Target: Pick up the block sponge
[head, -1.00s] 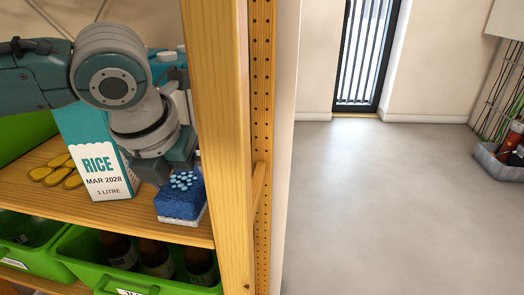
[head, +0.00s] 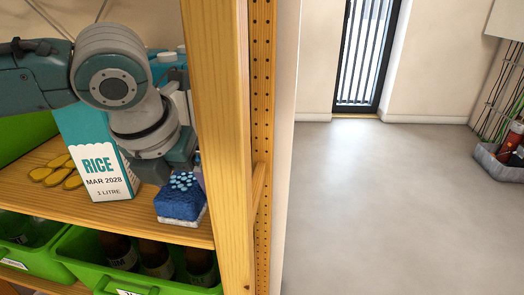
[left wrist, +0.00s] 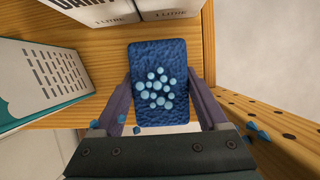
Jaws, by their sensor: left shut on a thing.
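The block sponge (head: 178,203) is dark blue with light blue dots on top and a pale base. It is at the right end of the wooden shelf, near the post. In the left wrist view the sponge (left wrist: 158,90) lies between the two fingers of my left gripper (left wrist: 160,108), one finger along each side. The gripper is shut on it. In the head view my left gripper (head: 172,170) comes down on the sponge from above and behind. I cannot tell whether the sponge is clear of the shelf. My right gripper is not in view.
A rice carton (head: 99,165) and yellow pieces (head: 52,175) stand left of the sponge. The wooden post (head: 222,130) is close on its right. Green crates with bottles (head: 120,265) are below. Open floor (head: 390,200) lies beyond the shelf.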

